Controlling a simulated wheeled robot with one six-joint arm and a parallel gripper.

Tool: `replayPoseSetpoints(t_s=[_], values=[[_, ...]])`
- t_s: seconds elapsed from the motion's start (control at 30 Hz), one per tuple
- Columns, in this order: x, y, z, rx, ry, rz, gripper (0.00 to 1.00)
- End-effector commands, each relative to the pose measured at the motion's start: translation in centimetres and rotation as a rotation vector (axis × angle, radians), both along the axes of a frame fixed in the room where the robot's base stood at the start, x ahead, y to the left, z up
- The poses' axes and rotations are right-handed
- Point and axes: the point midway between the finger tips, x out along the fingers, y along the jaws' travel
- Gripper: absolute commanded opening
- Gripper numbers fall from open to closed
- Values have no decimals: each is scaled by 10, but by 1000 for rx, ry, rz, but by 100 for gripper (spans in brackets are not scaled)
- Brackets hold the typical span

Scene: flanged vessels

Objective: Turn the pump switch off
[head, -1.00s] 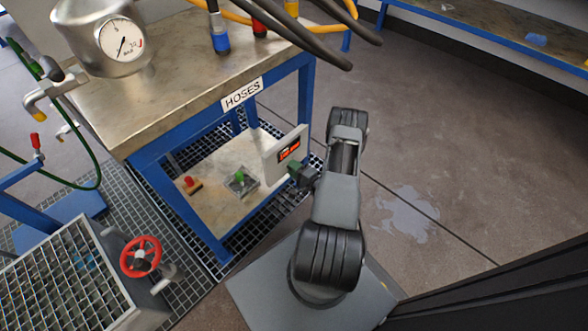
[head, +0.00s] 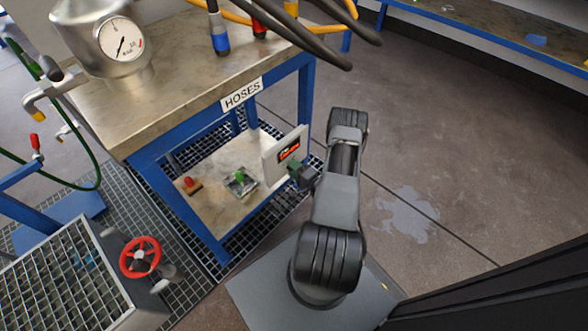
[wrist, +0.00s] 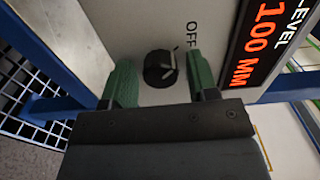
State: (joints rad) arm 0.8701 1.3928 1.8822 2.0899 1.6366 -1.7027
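The pump switch is a round black knob (wrist: 159,69) with a pale pointer mark, on a white panel in the wrist view. The word OFF (wrist: 192,40) is printed to its upper right. I cannot tell exactly which way the pointer is set. My gripper (wrist: 164,80) is open, with one green finger on each side of the knob and gaps between. In the head view my gripper (head: 299,173) is at the front of the white panel (head: 270,166), and the knob is hidden.
A red display (wrist: 262,42) beside the knob reads 100 MM under LEVEL. The panel stands on the lower shelf (head: 205,208) of a blue-framed table. Red and green pieces (head: 239,178) lie there. The tabletop (head: 180,75) with its HOSES label is above. Open floor lies right.

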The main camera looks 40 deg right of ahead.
Motion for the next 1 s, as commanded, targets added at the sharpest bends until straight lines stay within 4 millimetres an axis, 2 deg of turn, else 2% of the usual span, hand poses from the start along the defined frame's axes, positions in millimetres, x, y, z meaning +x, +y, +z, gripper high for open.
replayPoseSetpoints(t_s=[0.3, 0.47, 0.8, 1.0], values=[[-1, 0, 0, 1, 0, 0, 61], [-13, -3, 1, 3, 1, -3, 61], [-80, -16, 2, 3, 1, -7, 61], [-113, -21, 2, 1, -1, -5, 61]])
